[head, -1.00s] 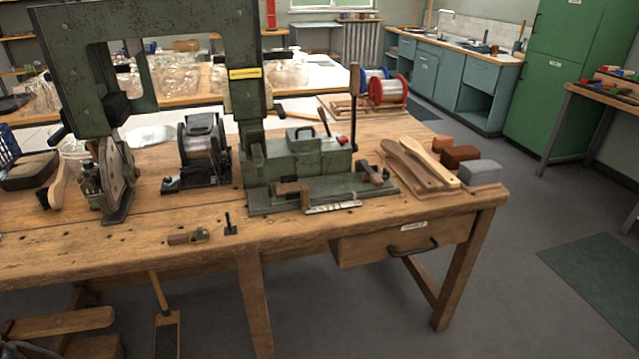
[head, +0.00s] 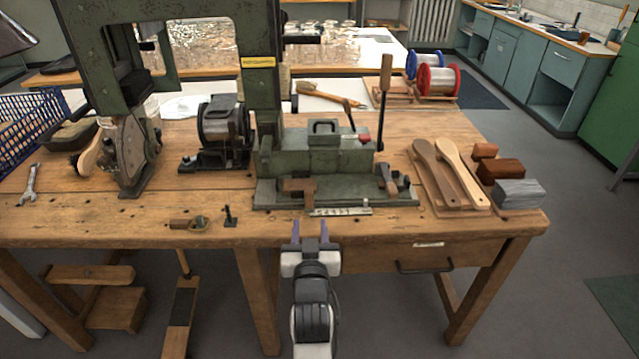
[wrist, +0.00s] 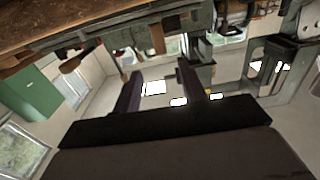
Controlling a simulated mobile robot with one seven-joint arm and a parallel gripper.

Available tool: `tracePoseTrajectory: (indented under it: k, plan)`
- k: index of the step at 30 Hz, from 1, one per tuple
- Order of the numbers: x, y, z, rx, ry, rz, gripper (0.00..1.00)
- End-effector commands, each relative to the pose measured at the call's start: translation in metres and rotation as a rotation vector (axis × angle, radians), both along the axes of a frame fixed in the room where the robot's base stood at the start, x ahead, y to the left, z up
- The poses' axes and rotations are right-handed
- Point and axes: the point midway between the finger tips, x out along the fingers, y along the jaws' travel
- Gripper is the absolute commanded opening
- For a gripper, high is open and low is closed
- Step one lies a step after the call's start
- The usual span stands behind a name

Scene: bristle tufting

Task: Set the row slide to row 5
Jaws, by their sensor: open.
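The row slide appears to be part of the green tufting machine's low bed (head: 335,193) at the front of the bench. A pale marked scale strip (head: 341,211) lies along its front edge; its numbers are too small to read. A brown block (head: 299,186) sits on the bed's left part, and a small knob with a brown handle (head: 389,183) on its right. My gripper (head: 310,227) is open and empty, in front of the bench edge, below and left of the scale strip. Its two dark fingers (wrist: 160,88) show apart in the wrist view, with nothing between them.
A tall lever (head: 384,95) rises behind the bed. Brush bodies (head: 462,172) and several blocks (head: 500,170) lie to the right. A drawer (head: 425,256) hangs under the bench.

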Motion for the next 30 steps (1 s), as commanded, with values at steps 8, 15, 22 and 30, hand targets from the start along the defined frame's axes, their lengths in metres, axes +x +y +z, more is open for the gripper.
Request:
tracePoseTrajectory:
  k: [8, 15, 22, 30]
  plan:
    - [0.035, -0.001, 0.002, 0.0, 0.001, -0.002, 0.42]
    - [0.087, -0.001, 0.003, 0.0, 0.0, -0.002, 0.42]
    - [0.124, -0.001, 0.001, 0.0, 0.001, -0.001, 0.42]
    - [0.137, -0.001, 0.0, 0.0, 0.0, -0.001, 0.42]
